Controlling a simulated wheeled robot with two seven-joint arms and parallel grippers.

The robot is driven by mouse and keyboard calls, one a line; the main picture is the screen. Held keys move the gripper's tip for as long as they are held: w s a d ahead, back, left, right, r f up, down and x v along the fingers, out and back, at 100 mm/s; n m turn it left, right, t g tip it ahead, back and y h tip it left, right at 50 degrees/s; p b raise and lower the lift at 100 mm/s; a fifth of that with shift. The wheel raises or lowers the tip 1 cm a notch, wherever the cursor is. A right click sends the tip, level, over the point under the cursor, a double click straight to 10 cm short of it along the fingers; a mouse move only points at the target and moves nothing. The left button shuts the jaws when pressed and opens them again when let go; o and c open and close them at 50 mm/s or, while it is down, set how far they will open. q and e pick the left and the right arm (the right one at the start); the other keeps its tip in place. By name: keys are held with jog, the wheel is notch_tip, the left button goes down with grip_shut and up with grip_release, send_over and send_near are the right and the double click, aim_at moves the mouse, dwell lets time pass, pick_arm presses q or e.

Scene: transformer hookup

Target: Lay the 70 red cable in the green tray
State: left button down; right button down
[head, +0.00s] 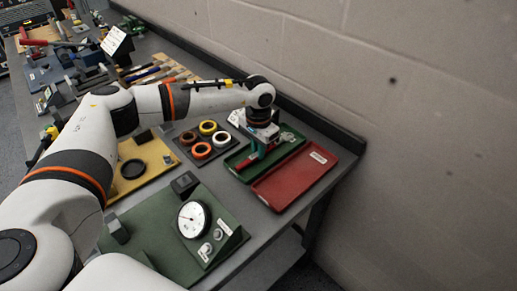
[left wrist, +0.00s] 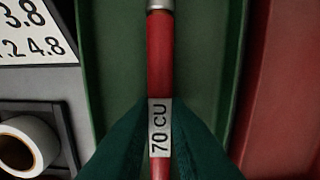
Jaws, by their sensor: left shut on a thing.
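The 70 red cable (left wrist: 160,55) shows in the left wrist view with a white "70 CU" label and a metal end at the top. My left gripper (left wrist: 160,135) is shut on it around the label. Behind the cable is the green tray (left wrist: 110,50). In the head view my left gripper (head: 255,155) is over the green tray (head: 292,146), with the red cable (head: 245,163) low at its fingers. I cannot tell whether the cable touches the tray floor. My right gripper is not in view.
A red tray (head: 290,180) lies right beside the green one, near the bench end. Tape rolls (head: 201,150) sit on a dark holder to the left. A green board with a dial gauge (head: 193,219) is in front. A wall runs behind the bench.

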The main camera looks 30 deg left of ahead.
pick_arm(q)
jog(key=c, duration=1.3)
grip_release()
jog(key=shift+r+p, duration=1.7)
jog(key=shift+r, duration=1.8)
